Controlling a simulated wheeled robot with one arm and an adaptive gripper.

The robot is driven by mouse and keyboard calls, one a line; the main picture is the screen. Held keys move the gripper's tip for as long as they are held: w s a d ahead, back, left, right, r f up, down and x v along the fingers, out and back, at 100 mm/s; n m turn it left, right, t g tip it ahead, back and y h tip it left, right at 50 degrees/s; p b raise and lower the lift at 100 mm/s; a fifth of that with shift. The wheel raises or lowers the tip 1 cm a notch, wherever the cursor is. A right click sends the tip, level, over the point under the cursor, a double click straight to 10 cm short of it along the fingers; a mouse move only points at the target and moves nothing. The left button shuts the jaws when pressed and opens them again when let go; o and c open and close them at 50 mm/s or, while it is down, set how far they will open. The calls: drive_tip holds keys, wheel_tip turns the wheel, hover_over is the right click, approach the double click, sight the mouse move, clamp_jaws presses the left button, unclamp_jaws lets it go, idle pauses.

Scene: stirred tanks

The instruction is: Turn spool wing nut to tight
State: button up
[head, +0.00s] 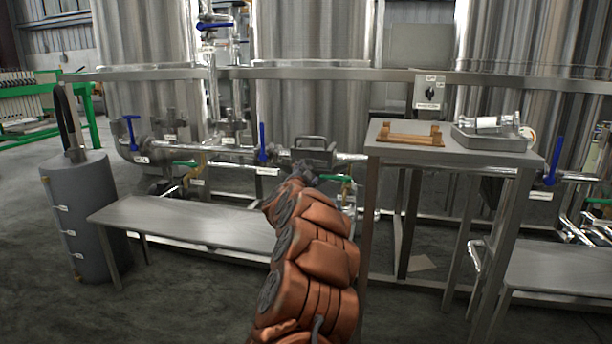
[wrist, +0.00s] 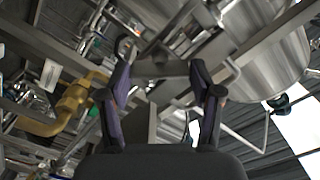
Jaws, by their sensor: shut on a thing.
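My copper-coloured arm reaches forward in the head view to the pipe run below the middle tank. My gripper (head: 306,172) is at the pipe, just below a grey handled fitting (head: 314,150); its fingers are small and partly hidden there. In the wrist view my gripper (wrist: 160,72) has its two dark fingers on either side of a grey metal bar (wrist: 160,68), which seems to be the spool wing nut, and is shut on it. The wing nut cannot be made out in the head view, and its tightness cannot be told.
A low steel bench (head: 190,222) stands left of my arm, with a grey cylinder (head: 85,215) beyond. A taller steel table (head: 455,155) at right holds a wooden rack (head: 410,138) and a metal tray (head: 488,142). A blue valve handle (head: 262,142) stands near the gripper.

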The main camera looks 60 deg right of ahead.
drive_tip(key=m+b, duration=0.1)
drive_tip(key=m, duration=0.3)
drive_tip(key=shift+f+m, duration=0.1)
drive_tip(key=shift+m, duration=0.2)
drive_tip(key=shift+s+d+m+b, duration=0.15)
drive_tip(key=shift+m+b, duration=0.8)
drive_tip(key=shift+m, duration=1.05)
drive_tip(key=o, duration=1.1)
drive_tip(key=shift+o, duration=0.3)
drive_tip(key=shift+a, duration=0.25)
